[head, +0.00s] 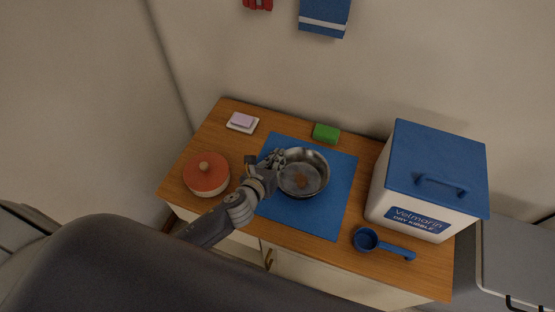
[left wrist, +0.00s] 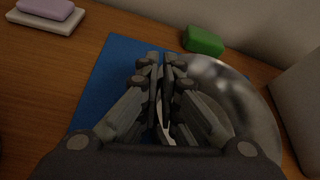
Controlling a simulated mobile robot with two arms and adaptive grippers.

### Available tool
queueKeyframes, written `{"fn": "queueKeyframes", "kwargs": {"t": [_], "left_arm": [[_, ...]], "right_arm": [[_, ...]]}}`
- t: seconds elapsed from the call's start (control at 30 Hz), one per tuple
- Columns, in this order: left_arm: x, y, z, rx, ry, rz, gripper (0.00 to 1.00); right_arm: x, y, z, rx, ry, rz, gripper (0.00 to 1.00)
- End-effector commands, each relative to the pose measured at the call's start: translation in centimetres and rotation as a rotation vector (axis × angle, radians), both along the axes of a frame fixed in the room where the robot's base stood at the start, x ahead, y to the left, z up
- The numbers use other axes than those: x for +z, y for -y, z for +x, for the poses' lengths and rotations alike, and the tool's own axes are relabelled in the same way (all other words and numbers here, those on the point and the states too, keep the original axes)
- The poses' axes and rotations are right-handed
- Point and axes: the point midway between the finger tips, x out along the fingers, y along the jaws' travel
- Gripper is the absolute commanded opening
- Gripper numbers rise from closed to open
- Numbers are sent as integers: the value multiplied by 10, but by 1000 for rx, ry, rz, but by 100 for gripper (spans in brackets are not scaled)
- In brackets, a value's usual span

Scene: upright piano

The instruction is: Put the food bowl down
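The food bowl (head: 303,174) is a round steel bowl with a small brown patch at its bottom. It is over the blue mat (head: 329,216) on the wooden cabinet top; I cannot tell whether it touches the mat. My left gripper (head: 276,158) is at the bowl's left rim. In the left wrist view, the fingers of the gripper (left wrist: 161,62) are closed together, with a pale strip of rim between them, and the bowl (left wrist: 235,105) extends to their right. The fingers hide part of the rim. My right gripper is not in view.
A green sponge (head: 326,133) lies behind the mat. A lidded orange pot (head: 206,174) and a soap dish (head: 242,127) stand left. A large kibble bin (head: 395,204) with a blue lid and a blue scoop (head: 367,239) are right. The mat's front part is bare.

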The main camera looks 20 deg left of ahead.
Motion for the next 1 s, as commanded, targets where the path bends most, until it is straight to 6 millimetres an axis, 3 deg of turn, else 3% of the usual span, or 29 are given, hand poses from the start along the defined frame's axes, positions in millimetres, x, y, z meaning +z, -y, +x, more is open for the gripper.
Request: {"fn": "queueKeyframes", "kwargs": {"t": [0.03,0.13,0.17,0.57,0.77,1.0], "left_arm": [[1,0,0,-1,0,0,0],[0,0,-1,-1,-2,1,22],[0,0,-1,-1,-2,1,25],[1,0,-4,-1,-2,1,25],[10,-3,-28,-3,-3,1,25],[28,-8,-72,-1,-4,1,25]], "right_arm": [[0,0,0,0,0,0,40],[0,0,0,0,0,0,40],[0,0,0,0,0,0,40],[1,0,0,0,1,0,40],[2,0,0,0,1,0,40],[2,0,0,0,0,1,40]]}}
